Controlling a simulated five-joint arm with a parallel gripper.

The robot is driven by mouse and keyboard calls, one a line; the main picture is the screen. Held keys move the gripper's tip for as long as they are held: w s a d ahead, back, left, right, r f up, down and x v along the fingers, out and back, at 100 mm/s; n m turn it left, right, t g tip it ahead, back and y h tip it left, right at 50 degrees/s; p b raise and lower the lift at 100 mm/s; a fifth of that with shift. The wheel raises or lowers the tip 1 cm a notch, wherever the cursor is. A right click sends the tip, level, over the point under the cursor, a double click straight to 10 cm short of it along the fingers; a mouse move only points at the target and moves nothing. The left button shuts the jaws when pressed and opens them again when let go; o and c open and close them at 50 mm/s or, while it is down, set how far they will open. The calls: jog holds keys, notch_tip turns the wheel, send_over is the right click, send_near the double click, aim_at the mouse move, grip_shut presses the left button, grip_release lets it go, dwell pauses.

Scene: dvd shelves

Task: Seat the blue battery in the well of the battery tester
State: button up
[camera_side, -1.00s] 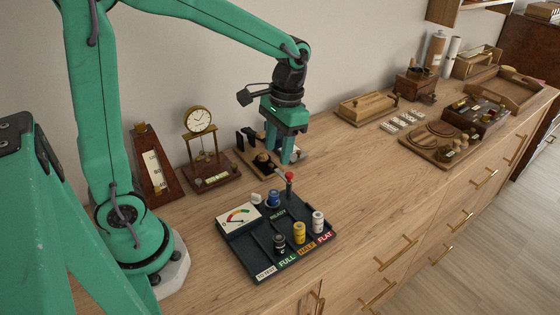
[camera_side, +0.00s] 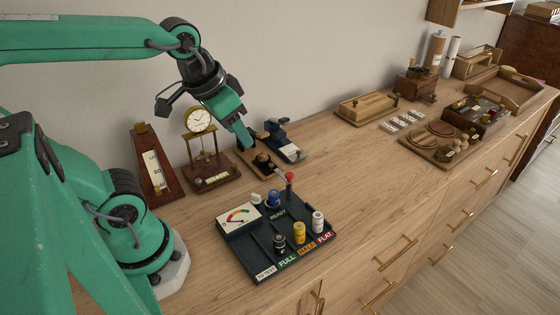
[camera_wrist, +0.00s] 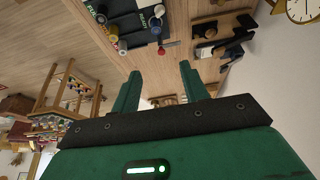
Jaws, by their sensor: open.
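The blue battery (camera_side: 273,199) stands upright at the back of the dark battery tester (camera_side: 262,238), beside the READY label. From this angle I cannot tell how deep it sits or whether it is in the well. The tester has a white dial meter (camera_side: 239,217) at its left and a red-knobbed lever (camera_side: 289,180) just right of the blue battery. My gripper (camera_side: 245,143) is tilted above and behind the tester, beside the clock, apart from the battery. In the wrist view its jaws (camera_wrist: 158,74) are open with nothing between them.
Black, yellow (camera_side: 299,232) and white (camera_side: 318,221) cells stand in the tester's front rows, marked FULL, HALF and FLAT. A clock (camera_side: 200,121) and a wooden stand (camera_side: 153,168) are behind left. A small dark device (camera_side: 282,140) sits behind the tester.

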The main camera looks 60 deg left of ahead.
jog(key=shift+s+r+t, duration=0.15)
jog(key=shift+s+t, duration=0.35)
jog(key=shift+s, duration=0.3)
jog(key=shift+w, duration=0.15)
jog(key=shift+c, duration=0.3)
